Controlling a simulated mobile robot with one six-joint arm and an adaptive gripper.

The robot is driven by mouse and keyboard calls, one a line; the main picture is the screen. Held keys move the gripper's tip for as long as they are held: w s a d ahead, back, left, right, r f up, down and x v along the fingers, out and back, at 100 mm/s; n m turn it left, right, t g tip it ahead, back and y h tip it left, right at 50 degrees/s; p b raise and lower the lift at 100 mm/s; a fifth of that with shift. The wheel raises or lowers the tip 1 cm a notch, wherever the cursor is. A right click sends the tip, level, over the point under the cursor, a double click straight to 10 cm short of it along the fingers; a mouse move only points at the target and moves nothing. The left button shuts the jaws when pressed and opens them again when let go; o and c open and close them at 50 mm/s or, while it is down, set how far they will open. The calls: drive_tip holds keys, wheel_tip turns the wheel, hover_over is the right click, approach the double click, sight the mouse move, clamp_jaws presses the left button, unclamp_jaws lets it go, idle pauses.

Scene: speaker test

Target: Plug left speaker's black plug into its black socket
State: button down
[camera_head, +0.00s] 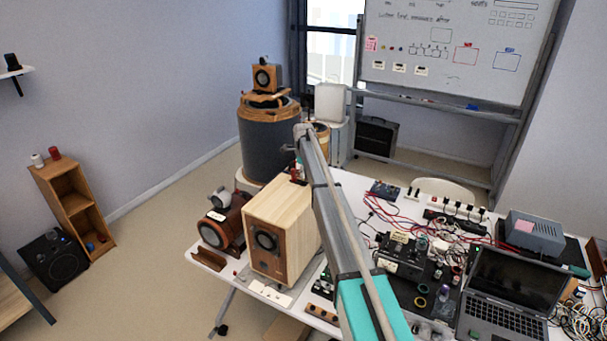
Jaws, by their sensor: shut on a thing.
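A pale wooden speaker (262,208) with a dark round driver stands upright at the left end of the white table. I cannot tell whether it is the left speaker. My arm runs from the bottom edge up past the speaker's right side and covers part of it. The arm's far end is above and behind the speaker. My gripper's fingers are hidden there, and I cannot make out what they hold. I cannot pick out the black plug or the black socket. A small dark red thing (297,178) shows at the speaker's top back edge.
A reddish-brown device (222,228) stands left of the speaker. A white strip (270,292) lies at the table's front edge. Tangled cables, black boxes (400,257) and a laptop (515,285) crowd the right side. A dark drum (265,142) stands behind.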

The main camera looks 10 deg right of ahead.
drive_tip(key=shift+f+b, duration=0.45)
drive_tip(key=shift+f, duration=0.05)
drive_tip(key=shift+c, duration=2.4)
unclamp_jaws()
drive_tip(key=shift+r, duration=0.15)
drive_tip(key=shift+r+p, duration=3.6)
drive_tip(key=shift+p, duration=0.2)
drive_tip(key=shift+s, duration=0.1)
drive_tip(key=s+d+f+n+b, duration=0.1)
drive_tip(key=s+f+n+b, duration=0.6)
drive_tip(key=s, duration=1.1)
drive_tip(key=s+f+n+b, duration=0.7)
drive_tip(key=s+n, duration=0.1)
drive_tip(key=s, duration=1.1)
drive_tip(key=s+d+f+n+b, duration=0.1)
drive_tip(key=s+f+n+b, duration=0.6)
drive_tip(key=s, duration=1.1)
drive_tip(key=shift+s+d+f+n, duration=0.15)
drive_tip(key=shift+s+d+n, duration=0.15)
drive_tip(key=shift+n, duration=0.5)
